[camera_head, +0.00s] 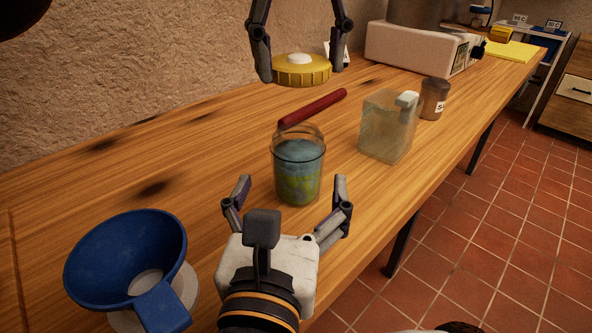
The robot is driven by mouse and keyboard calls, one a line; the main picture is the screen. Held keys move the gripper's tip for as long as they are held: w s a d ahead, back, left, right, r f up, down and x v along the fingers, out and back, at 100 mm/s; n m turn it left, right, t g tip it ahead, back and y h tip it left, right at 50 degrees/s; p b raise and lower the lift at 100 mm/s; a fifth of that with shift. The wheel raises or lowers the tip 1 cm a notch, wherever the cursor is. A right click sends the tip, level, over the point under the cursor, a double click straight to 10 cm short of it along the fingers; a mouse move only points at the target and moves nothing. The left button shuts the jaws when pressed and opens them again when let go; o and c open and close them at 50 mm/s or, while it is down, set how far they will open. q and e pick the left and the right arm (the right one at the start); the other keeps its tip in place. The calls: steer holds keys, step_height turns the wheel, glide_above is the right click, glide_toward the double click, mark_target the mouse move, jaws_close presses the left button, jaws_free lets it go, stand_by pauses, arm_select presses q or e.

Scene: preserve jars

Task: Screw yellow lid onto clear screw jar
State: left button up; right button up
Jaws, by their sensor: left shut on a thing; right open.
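The clear screw jar (298,171) stands upright and uncovered on the wooden table in the head view, with blue-green contents. The yellow lid (301,72) is round with a ribbed edge and a pale raised centre. My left gripper (301,74) comes in at the top and is shut on the yellow lid, holding it above the table, above and apart from the jar in the picture. My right gripper (290,184) is open, with its fingertips apart on the near side of the jar. I cannot tell whether either finger touches the jar.
A blue funnel (118,255) stands at the near left. A dark red rod (313,108) lies behind the jar. A translucent greenish container (386,128) and a small brown jar (434,98) stand to the right. A white appliance (415,48) is farther back. The left table surface is clear.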

mark_target(298, 158)
steer(key=w, duration=0.5)
steer(key=w+d, duration=0.1)
steer(key=w, duration=0.1)
steer(key=shift+w, duration=0.2)
arm_select(q)
steer(key=shift+w, duration=0.1)
arm_select(e)
steer(key=c, duration=1.7)
arm_select(q)
steer(key=shift+f, duration=2.5)
arm_select(e)
steer(key=shift+c, duration=0.5)
